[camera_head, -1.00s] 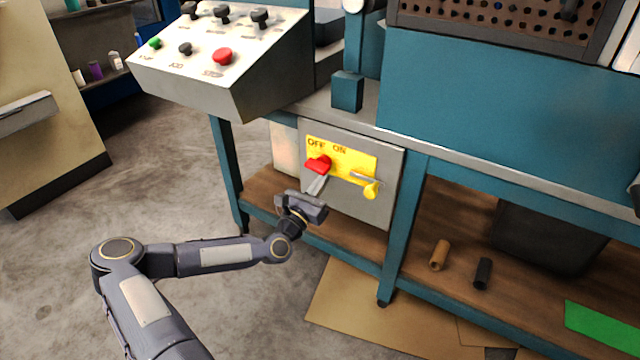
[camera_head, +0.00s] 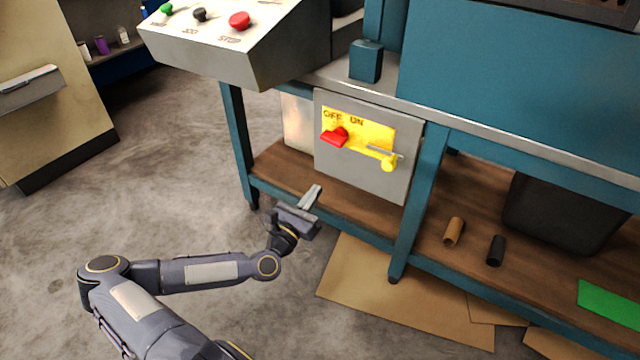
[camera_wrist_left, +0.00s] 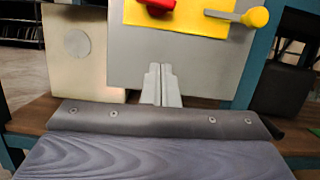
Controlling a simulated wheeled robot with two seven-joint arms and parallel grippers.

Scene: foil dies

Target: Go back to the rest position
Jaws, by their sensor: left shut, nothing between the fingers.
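My left gripper (camera_head: 311,197) is shut and empty, in front of the lower shelf and below the grey switch box. Its closed fingers (camera_wrist_left: 161,85) also show in the left wrist view, apart from the box. The grey switch box (camera_head: 360,178) carries a yellow plate (camera_head: 362,132) marked OFF and ON. A red handle (camera_head: 335,137) sits under the OFF side. A yellow-knobbed lever (camera_head: 389,162) is at the plate's right. In the left wrist view the red handle (camera_wrist_left: 155,5) is cut off at the top. My right gripper is not in view.
A control panel (camera_head: 255,65) with a red stop button stands above left. The blue bench's leg (camera_head: 418,205) is right of the box. A brown cylinder (camera_head: 453,232) and a black one (camera_head: 496,250) lie on the lower shelf. Open floor (camera_head: 190,190) is at left.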

